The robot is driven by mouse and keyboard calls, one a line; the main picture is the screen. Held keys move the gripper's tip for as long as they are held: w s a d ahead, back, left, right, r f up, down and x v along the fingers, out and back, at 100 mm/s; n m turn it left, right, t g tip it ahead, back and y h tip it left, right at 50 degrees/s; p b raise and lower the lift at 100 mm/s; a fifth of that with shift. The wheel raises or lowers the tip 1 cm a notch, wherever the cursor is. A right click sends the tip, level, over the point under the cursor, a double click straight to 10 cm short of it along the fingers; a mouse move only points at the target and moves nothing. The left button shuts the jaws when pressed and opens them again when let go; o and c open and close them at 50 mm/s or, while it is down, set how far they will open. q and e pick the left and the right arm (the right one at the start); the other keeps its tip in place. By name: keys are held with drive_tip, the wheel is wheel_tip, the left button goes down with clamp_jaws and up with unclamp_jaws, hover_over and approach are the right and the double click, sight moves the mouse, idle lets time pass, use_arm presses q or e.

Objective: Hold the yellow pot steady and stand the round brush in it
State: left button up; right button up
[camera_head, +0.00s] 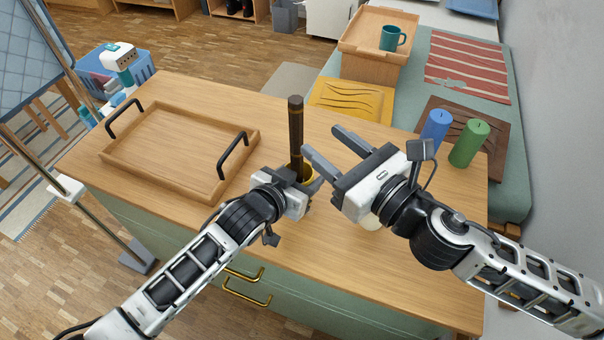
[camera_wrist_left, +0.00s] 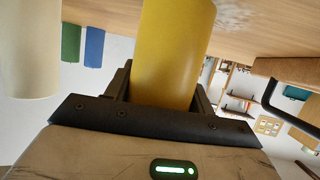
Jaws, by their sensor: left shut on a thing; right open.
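The yellow pot (camera_head: 308,174) stands on the wooden counter, mostly hidden behind my left gripper (camera_head: 305,187). My left gripper is shut on it; the pot's yellow wall (camera_wrist_left: 175,50) fills the space between the fingers in the left wrist view. The round brush (camera_head: 296,130) stands nearly upright in the pot. Only its dark brown shaft shows, and its lower end is hidden inside the pot. My right gripper (camera_head: 321,141) is open and empty, with its fingers pointing toward the brush from the right, apart from the shaft.
A wooden tray (camera_head: 165,160) with black handles lies left of the pot. A blue cylinder (camera_head: 436,130) and a green cylinder (camera_head: 468,143) stand at the right. A cream cylinder (camera_head: 371,221) is partly hidden under my right gripper. The counter's front middle is bare.

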use_arm(q)
drive_tip(key=o, duration=1.1)
